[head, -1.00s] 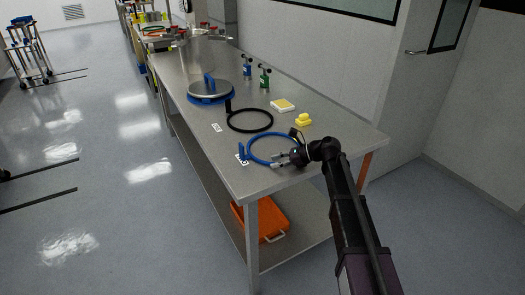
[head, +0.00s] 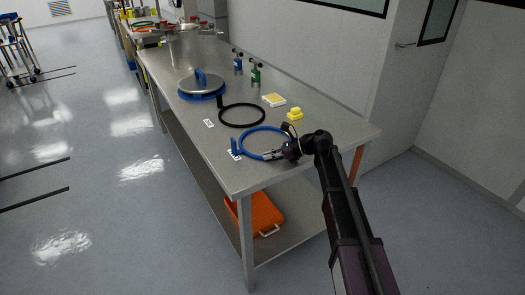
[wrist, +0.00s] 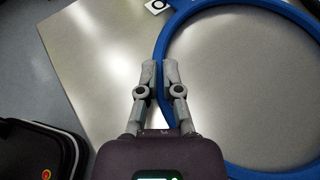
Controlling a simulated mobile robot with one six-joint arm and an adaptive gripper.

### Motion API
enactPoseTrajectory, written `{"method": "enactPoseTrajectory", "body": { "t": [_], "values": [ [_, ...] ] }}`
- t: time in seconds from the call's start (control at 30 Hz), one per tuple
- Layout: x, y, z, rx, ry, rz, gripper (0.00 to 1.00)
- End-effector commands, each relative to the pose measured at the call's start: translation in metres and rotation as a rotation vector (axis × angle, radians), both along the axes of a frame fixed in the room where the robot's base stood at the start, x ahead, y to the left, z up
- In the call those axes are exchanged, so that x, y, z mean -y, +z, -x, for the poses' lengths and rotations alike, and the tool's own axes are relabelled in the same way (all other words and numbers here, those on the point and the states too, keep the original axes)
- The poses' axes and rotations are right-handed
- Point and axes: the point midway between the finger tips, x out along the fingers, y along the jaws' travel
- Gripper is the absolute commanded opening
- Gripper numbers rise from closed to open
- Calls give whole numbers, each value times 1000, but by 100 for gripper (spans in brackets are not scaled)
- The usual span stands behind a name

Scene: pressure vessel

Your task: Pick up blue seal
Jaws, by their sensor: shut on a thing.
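The blue seal (head: 263,128) is a large ring at the near end of the steel table, with a small upright blue tab at its left. In the wrist view the blue seal (wrist: 206,152) fills the right side, and its left band runs between my fingers. My gripper (head: 271,155) is at the ring's near edge in the head view. In the wrist view my gripper (wrist: 160,72) is shut on the band, which is partly hidden by the fingers. The ring looks flat at table level; I cannot tell if it is raised.
A black ring (head: 242,115) lies just behind on the table (head: 200,138). An orange crate (head: 262,212) sits on the lower shelf.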

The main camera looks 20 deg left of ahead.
Motion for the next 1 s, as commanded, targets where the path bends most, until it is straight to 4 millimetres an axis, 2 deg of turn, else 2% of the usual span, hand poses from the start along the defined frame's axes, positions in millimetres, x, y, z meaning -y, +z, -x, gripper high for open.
{"method": "enactPoseTrajectory", "body": {
  "t": [0.27, 0.7, 1.0],
  "values": [
    [0, 8, 0, 0, 0, 0, 0],
    [-2, 40, 1, 1, 1, 0, 0],
    [-60, 42, 29, -1, 4, 0, 0]
  ]
}}
